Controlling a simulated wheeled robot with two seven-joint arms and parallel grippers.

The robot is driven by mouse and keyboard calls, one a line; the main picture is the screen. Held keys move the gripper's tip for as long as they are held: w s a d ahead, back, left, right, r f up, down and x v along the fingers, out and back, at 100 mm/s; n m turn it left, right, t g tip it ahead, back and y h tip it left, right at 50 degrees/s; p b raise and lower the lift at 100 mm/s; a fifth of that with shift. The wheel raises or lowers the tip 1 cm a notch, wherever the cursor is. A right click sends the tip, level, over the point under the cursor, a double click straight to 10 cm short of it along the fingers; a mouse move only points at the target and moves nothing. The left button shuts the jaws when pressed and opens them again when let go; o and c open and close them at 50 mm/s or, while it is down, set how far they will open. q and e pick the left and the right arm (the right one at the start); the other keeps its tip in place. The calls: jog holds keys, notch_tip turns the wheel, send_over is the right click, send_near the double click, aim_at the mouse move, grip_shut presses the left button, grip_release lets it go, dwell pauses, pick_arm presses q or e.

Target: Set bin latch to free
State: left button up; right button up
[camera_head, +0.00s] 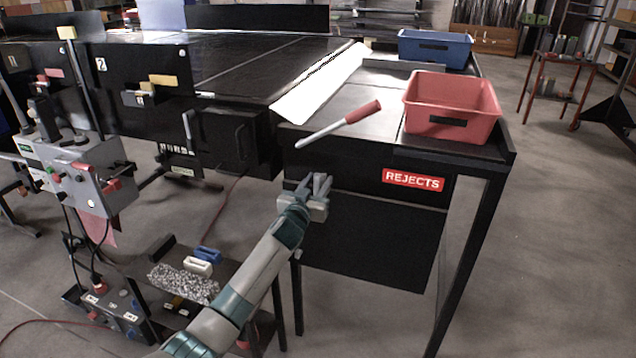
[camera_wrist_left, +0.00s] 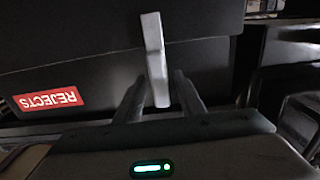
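The bin latch shows in the left wrist view as a pale grey bar (camera_wrist_left: 154,58) on the dark front of the reject bin. It stands nearly upright in that picture, leaning slightly. My left gripper (camera_wrist_left: 160,98) is open, with one finger on each side of the bar's end. A gap shows at the left finger; the right finger is close to the bar, and I cannot tell whether it touches. In the head view my left gripper (camera_head: 317,182) is at the bin front (camera_head: 350,177), left of the red REJECTS label (camera_head: 413,181), and largely hides the latch. My right gripper is out of view.
A red bin (camera_head: 451,104) and a blue bin (camera_head: 435,48) stand on the table top. A red-handled wand (camera_head: 340,124) lies left of the red bin. A grey control box (camera_head: 75,165) stands at left. Open floor lies right of the table.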

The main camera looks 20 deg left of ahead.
pick_arm(q)
grip_shut()
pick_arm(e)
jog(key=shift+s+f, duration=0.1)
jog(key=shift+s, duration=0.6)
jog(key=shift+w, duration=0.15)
